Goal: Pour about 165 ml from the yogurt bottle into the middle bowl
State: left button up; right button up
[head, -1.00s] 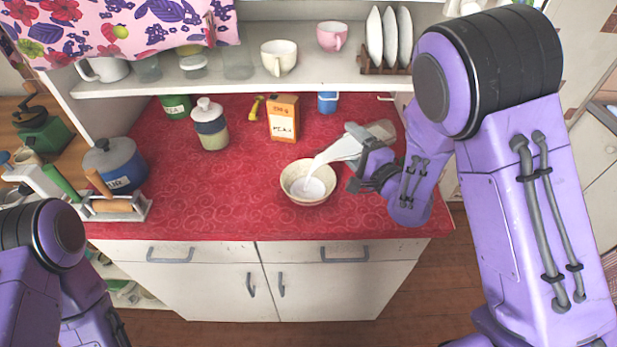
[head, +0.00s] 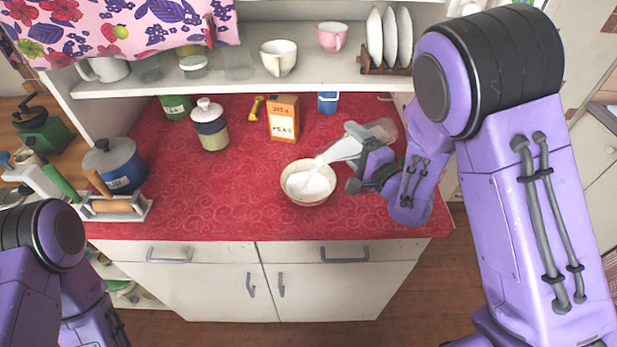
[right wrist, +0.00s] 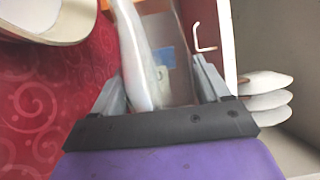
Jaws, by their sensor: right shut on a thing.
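One cream bowl (head: 286,193) stands on the red counter in the head view, with white yogurt (head: 310,185) in it; I see no other bowl on the counter. My right gripper (head: 366,165) is shut on the clear yogurt bottle (head: 345,148), just right of the bowl. The bottle is tilted, mouth down and left over the bowl, and a short white stream runs from it into the bowl. In the right wrist view, the bottle (right wrist: 160,60) lies between the fingers with white liquid along one side. Only my left arm shows, at the lower left; its gripper is out of view.
Behind the bowl stand an orange carton (head: 283,118), a lidded jar (head: 210,125) and a blue tub (head: 327,102). A blue pot (head: 118,168) and a rack (head: 118,207) are at the left. A shelf (head: 200,86) with cups and plates runs above. The counter left of the bowl is clear.

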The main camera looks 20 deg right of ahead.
jog(key=shift+r+n, duration=0.25)
jog(key=shift+n, duration=0.05)
dwell(0.8)
jog(key=f+m, duration=0.1)
jog(key=d+f+m+b, duration=0.1)
jog(key=m, duration=0.1)
jog(key=shift+d+f, duration=0.1)
jog(key=shift+f, duration=0.25)
jog(key=shift+w+d+r+m+p, duration=0.1)
jog(key=shift+d+r+m+p, duration=0.15)
jog(key=shift+r+m+p, duration=0.7)
jog(key=shift+w+f, duration=0.15)
jog(key=shift+f, duration=0.25)
jog(key=shift+r+m+p, duration=0.35)
jog(key=shift+m+p, duration=0.1)
jog(key=shift+s+a, duration=0.15)
jog(key=shift+s, duration=0.05)
jog(key=shift+w+f, duration=0.1)
jog(key=shift+f, duration=0.05)
